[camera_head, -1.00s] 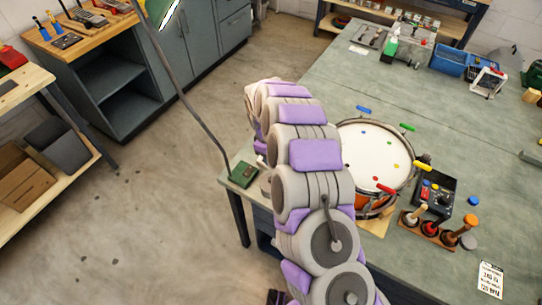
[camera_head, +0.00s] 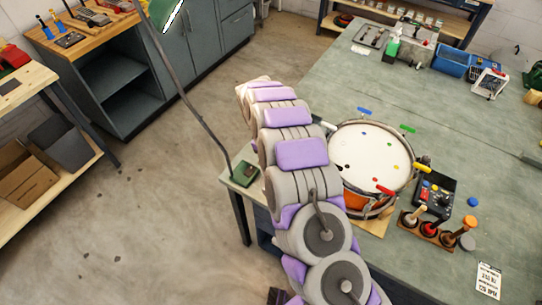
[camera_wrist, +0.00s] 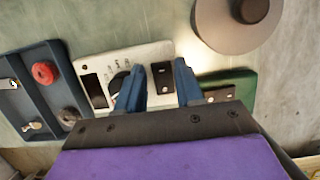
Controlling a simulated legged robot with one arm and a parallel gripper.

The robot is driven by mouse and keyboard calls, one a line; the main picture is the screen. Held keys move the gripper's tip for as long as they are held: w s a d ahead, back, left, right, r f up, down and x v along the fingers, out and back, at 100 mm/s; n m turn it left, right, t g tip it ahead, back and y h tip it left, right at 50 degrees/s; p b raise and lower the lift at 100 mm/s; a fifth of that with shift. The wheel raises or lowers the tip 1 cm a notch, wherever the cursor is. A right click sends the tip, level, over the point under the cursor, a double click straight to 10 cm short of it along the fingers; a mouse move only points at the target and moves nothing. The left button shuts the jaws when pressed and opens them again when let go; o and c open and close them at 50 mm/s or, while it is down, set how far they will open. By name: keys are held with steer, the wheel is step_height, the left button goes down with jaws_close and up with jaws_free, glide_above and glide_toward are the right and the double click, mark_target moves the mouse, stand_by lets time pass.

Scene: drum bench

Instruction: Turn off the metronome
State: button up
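A white-faced device (camera_wrist: 153,54) with a dark window, a black dial and small printed marks lies under my gripper in the wrist view. It looks like the metronome, but I read no label on it. A small black plate (camera_wrist: 162,77) with two pale dots sits at its right edge. My gripper (camera_wrist: 159,75) has its two blue fingers apart, with nothing held between them. The left finger overlaps the device and hides part of the dial; I cannot tell whether it touches. In the head view my arm hides the gripper and this device.
A green lamp base (camera_head: 244,174) stands at the bench corner. A blue tray (camera_wrist: 40,75) and a grey disc (camera_wrist: 237,22) flank the device.

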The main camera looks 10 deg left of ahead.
steer(key=p+v, duration=0.2)
steer(key=v, duration=1.5)
steer(key=shift+r, duration=0.15)
